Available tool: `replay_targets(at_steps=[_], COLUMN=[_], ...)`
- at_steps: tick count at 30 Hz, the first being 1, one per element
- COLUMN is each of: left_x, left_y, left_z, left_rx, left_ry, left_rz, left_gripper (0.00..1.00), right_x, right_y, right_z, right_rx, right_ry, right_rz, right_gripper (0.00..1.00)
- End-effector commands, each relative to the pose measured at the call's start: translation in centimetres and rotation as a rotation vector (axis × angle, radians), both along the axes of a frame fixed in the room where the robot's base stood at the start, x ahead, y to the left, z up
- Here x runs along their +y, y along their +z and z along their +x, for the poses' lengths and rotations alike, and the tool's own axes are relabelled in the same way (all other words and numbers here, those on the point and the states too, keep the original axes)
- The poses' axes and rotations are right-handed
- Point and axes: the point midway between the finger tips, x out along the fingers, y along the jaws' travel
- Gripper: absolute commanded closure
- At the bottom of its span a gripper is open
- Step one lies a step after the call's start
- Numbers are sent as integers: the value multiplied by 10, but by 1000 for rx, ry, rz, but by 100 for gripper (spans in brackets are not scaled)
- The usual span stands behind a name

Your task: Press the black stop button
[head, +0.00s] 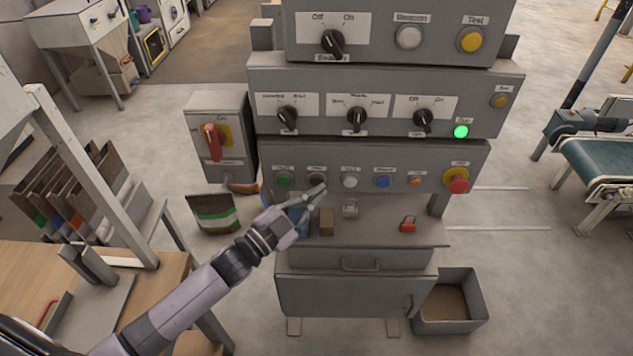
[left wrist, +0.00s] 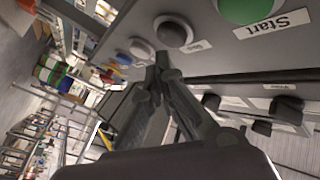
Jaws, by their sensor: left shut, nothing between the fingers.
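The black stop button (head: 317,180) is second from the left in the row on the lowest grey panel, right of the green start button (head: 284,180). In the left wrist view the stop button (left wrist: 174,32) is a dark round cap in a pale ring, between the green start button (left wrist: 245,8) and a white button (left wrist: 141,48). My left gripper (head: 322,188) is shut and empty, its fingertips just in front of the stop button. In the wrist view the fingertips (left wrist: 160,60) lie close to the cap; I cannot tell whether they touch. My right gripper is out of view.
White (head: 350,182), blue (head: 383,182) and orange (head: 416,182) buttons and a red emergency button (head: 459,184) continue the row. Below, a shelf holds a brown block (head: 326,222) and a red padlock (head: 407,224). A green lamp (head: 461,132) is lit above.

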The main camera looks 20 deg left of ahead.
Motion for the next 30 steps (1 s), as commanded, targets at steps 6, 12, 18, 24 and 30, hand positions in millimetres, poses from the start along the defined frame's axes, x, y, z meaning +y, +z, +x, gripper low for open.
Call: replay_targets(at_steps=[6,12,18,24,30], left_x=[0,0,1,2,2], left_y=[0,0,0,0,0], left_z=[0,0,3,9,9], left_rx=[0,0,0,0,0], left_ry=[0,0,0,0,0], left_rz=[0,0,0,0,0], left_gripper=[100,100,100,100,100], right_x=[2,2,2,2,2], right_y=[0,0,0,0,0], right_z=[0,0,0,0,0], right_rx=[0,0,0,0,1], right_ry=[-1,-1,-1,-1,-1], right_rz=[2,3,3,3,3], right_gripper=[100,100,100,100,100])
